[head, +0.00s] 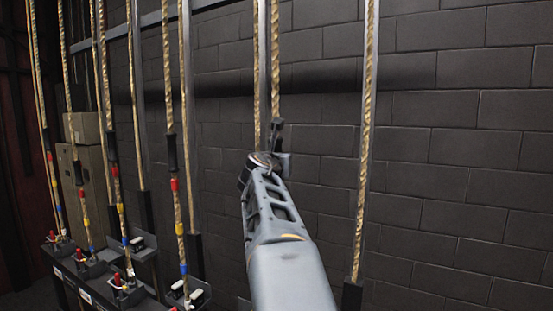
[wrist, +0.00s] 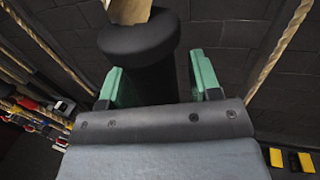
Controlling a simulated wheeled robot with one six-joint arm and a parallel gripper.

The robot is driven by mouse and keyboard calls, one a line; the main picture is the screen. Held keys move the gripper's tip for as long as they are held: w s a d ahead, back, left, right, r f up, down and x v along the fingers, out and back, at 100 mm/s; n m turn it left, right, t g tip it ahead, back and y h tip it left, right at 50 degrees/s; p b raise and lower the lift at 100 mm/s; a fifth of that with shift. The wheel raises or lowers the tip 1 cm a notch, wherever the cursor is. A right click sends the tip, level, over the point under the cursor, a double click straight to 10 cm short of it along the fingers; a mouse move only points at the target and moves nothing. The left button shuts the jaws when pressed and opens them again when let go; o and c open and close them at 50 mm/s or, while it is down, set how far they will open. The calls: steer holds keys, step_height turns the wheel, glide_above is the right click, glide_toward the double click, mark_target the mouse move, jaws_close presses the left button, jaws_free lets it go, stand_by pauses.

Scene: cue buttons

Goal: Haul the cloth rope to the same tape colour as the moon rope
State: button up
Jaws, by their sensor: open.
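My gripper (head: 273,140) is raised in front of a rope (head: 275,60) at the middle of the head view. In the wrist view its two green fingers (wrist: 160,85) stand apart, one on each side of a black sleeve (wrist: 140,42) with a wide collar on that rope. Several tan ropes hang to the left with red, yellow and blue tape bands; one (head: 179,205) has a black sleeve (head: 172,153) above its red tape. I cannot read which rope is cloth or moon. The lower part of the gripped-at rope is hidden behind my arm.
A dark rail (head: 70,270) at lower left carries red-handled rope locks (head: 118,282) and small white labels. Another rope (head: 366,130) hangs to the right. A dark block wall (head: 460,150) stands behind. Tan boxes (head: 88,165) stand at the far left.

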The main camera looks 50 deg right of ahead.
steer(key=shift+c, duration=0.3)
jaws_close()
stand_by(0.4)
